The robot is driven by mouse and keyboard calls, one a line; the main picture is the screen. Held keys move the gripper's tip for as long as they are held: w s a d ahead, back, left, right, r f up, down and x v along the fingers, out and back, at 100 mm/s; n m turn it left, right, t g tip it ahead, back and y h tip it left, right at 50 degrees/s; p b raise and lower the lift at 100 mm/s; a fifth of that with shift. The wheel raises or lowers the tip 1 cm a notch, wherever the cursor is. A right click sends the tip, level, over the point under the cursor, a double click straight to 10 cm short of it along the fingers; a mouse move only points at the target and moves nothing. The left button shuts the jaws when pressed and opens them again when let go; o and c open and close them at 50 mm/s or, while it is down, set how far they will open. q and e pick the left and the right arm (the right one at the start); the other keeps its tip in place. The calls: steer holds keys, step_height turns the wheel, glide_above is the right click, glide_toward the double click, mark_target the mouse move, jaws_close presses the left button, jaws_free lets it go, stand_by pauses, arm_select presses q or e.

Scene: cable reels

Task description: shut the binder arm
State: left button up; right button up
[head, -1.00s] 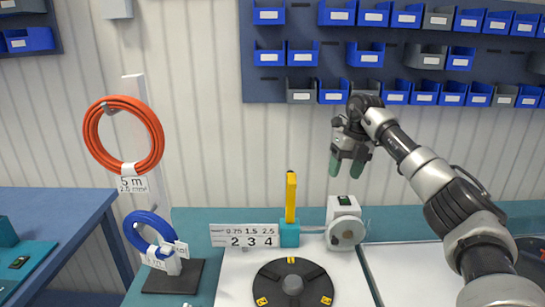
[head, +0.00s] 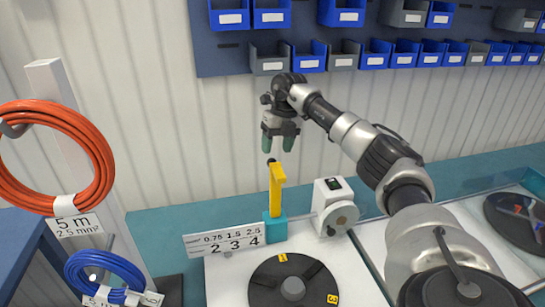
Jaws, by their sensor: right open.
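The binder arm (head: 276,190) is a yellow upright bar with a dark tip, rising from a teal block (head: 276,229) at the back of the white work surface. It stands upright. My right gripper (head: 278,145) points down with its green fingertips apart, empty, just above the top of the yellow bar in the picture. Whether it touches the bar I cannot tell. My left gripper is not in view.
A white device with a grey wheel (head: 335,205) stands right of the bar. A number sign (head: 224,240) stands left. A dark turntable (head: 293,283) lies in front. Orange (head: 88,140) and blue (head: 75,270) cable coils hang at left. Blue bins (head: 303,56) line the wall.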

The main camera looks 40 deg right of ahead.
mark_target(273, 159)
steer(key=f, duration=0.4)
steer(key=shift+w+a+p, duration=0.35)
steer(key=shift+w, duration=0.05)
steer(key=shift+s+a+f, duration=0.1)
steer(key=shift+f, duration=0.35)
